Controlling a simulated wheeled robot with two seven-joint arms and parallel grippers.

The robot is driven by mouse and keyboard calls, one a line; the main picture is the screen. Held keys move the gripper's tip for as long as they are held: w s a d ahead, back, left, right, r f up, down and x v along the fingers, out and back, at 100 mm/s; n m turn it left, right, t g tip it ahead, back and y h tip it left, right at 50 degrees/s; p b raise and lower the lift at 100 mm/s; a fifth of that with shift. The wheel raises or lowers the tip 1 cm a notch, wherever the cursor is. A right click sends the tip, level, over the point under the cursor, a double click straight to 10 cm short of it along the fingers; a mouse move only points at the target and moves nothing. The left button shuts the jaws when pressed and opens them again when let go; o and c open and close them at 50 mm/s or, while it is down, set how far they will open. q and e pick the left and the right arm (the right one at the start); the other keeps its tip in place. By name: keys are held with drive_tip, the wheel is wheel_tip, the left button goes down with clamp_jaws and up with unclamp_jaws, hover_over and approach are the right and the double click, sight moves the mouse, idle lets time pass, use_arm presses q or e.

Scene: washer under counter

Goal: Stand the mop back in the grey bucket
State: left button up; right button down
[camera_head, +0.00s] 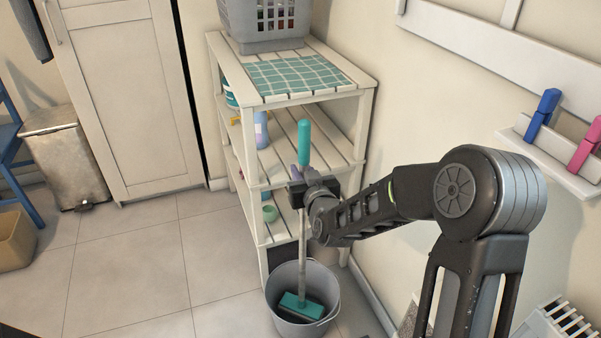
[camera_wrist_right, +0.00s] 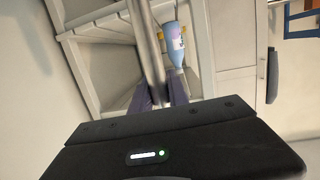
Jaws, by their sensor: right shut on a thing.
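The mop stands near upright, with a teal grip (camera_head: 304,143) at the top, a grey pole (camera_head: 303,245) and a teal head (camera_head: 301,306). The mop head is inside the grey bucket (camera_head: 331,291), which stands on the floor in front of the shelf. My right gripper (camera_head: 300,190) is shut on the mop pole below the teal grip. In the right wrist view the pole (camera_wrist_right: 148,55) runs down between the fingers (camera_wrist_right: 156,95). Whether the mop head touches the bucket's bottom is hard to tell. My left gripper is not in view.
A white slatted shelf (camera_head: 362,80) stands right behind the mop, with a grey basket (camera_head: 268,46) on top and bottles (camera_head: 261,130) inside. A metal bin (camera_head: 66,155) and cardboard box (camera_head: 14,240) are at left. The tiled floor (camera_head: 140,265) between is clear. A radiator (camera_head: 558,322) is at lower right.

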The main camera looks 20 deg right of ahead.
drive_tip(key=shift+r, duration=0.15)
drive_tip(key=c, duration=1.3)
unclamp_jaws()
drive_tip(key=shift+f, duration=0.25)
drive_tip(key=shift+r, duration=0.2)
drive_tip(key=b+v, duration=0.2)
drive_tip(key=v, duration=1)
